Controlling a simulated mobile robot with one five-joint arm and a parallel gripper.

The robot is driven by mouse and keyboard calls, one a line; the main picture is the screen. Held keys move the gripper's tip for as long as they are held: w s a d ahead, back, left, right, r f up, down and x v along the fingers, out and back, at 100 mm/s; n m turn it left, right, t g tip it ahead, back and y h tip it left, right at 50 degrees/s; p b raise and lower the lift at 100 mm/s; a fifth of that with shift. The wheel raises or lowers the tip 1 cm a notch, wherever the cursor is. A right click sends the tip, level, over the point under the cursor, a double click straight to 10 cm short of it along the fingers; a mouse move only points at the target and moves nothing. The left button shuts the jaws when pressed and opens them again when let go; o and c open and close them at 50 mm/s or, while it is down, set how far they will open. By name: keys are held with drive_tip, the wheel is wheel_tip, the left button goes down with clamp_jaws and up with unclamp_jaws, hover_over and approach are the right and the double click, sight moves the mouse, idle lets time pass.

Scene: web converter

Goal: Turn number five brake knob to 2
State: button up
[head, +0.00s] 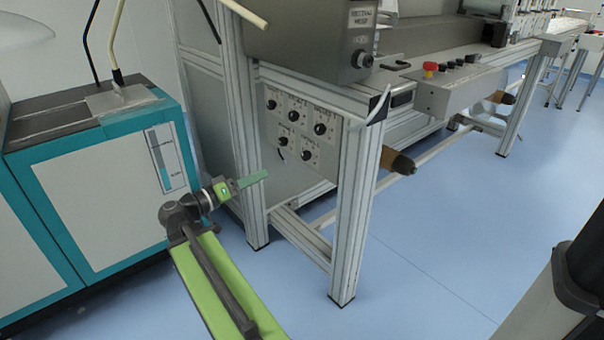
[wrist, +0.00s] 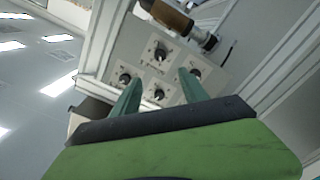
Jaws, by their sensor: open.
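A panel of brake knobs (head: 320,128) is set in the lower side of the machine frame in the head view. Each is a black knob on a pale square plate, in an upper row and a lower row. The dial numbers are too small to read, so I cannot tell which is number five or where it points. My gripper (head: 252,181) is left of and below the knobs, apart from them. In the wrist view, my gripper (wrist: 160,78) is open and empty, with several knobs (wrist: 160,55) beyond and between its green fingers.
An aluminium frame post (head: 355,215) stands right of the panel, another (head: 245,150) at its left. A brown roller (head: 398,162) sticks out past the right post. A teal and white cabinet (head: 105,190) stands left. The blue floor (head: 430,240) at right is clear.

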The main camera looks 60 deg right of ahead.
sight(304, 157)
drive_tip(key=x, duration=1.7)
drive_tip(key=shift+s+d, duration=0.1)
drive_tip(key=shift+d, duration=0.05)
clamp_jaws()
drive_tip(key=shift+d, duration=0.2)
drive_tip(key=shift+a, duration=0.2)
